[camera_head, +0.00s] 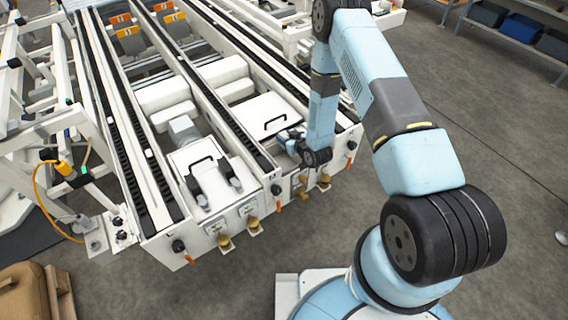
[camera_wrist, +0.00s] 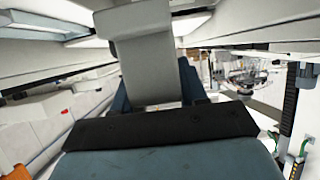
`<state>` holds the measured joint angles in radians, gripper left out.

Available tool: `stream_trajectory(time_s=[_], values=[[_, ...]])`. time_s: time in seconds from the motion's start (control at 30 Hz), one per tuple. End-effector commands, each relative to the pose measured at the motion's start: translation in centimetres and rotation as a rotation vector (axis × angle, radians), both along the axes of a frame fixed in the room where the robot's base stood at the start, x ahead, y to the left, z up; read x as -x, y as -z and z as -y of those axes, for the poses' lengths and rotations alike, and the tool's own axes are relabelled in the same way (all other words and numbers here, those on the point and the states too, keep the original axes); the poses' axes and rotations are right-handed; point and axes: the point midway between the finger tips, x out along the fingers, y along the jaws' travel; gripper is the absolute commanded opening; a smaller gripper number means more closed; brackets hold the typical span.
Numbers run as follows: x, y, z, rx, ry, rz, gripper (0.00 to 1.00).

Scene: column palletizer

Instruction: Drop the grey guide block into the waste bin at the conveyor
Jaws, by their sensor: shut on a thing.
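My gripper (camera_wrist: 152,92) is shut on the grey guide block (camera_wrist: 148,62), a light grey stepped piece that stands up between the dark blue fingers in the wrist view. In the head view my gripper (camera_head: 290,136) is low inside the right-hand bay of the conveyor, beside a white cover with a black handle. The block cannot be made out there, and whether it touches the conveyor frame I cannot tell. I cannot pick out a waste bin in either view.
The white conveyor frame (camera_head: 160,238) has long rails on both sides of my gripper. A white cover (camera_head: 262,118) lies close by. A brown sack (camera_head: 22,290) is at the lower left. Shelves with a blue box (camera_head: 521,27) stand at the upper right. Floor right of the conveyor is clear.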

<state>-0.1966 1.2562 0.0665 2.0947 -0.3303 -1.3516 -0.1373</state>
Motion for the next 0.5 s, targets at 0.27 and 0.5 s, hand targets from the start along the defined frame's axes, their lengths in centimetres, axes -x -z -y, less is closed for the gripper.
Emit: stream_trajectory(time_s=[0.27,0.5], values=[[-0.03,-0.02,0.04,0.0,0.001,0.0,0.67],[-0.02,-0.01,0.08,0.0,0.001,0.0,0.72]])
